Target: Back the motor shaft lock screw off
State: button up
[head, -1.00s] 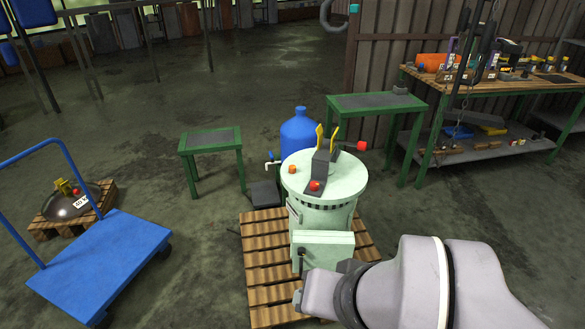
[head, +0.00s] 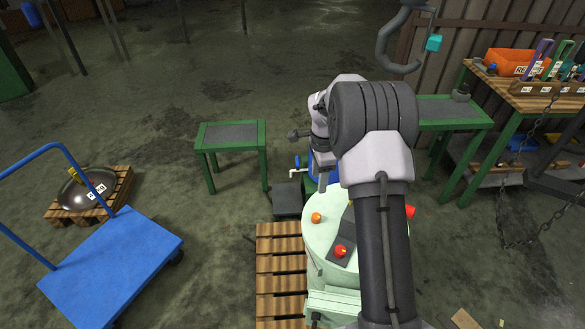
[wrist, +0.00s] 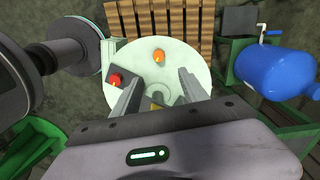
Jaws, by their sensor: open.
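The pale green disperser housing (head: 325,272) stands on a wooden pallet, partly hidden by my arm. Its round top carries an orange knob (head: 316,217) and a red knob (head: 340,251) on a dark bar; another red knob (head: 410,211) shows at its right side. I cannot tell which one is the motor shaft lock screw. In the wrist view my gripper (wrist: 160,80) is open and empty, its two fingers above the round top. The orange knob (wrist: 159,56) lies beyond the fingertips, and the red knob (wrist: 115,80) is beside the left finger. A bit of yellow shows between the fingers.
A green table (head: 232,136) is behind left, another (head: 440,112) behind right. A hook (head: 395,50) hangs above. A blue cart (head: 110,265) and the pallet (head: 280,280) lie left.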

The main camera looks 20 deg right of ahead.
aim_at(316, 216)
jog(key=f+b, duration=0.5)
jog(key=f, duration=1.3)
jog(key=shift+s+b, duration=0.2)
jog(key=shift+b, duration=0.15)
grip_shut()
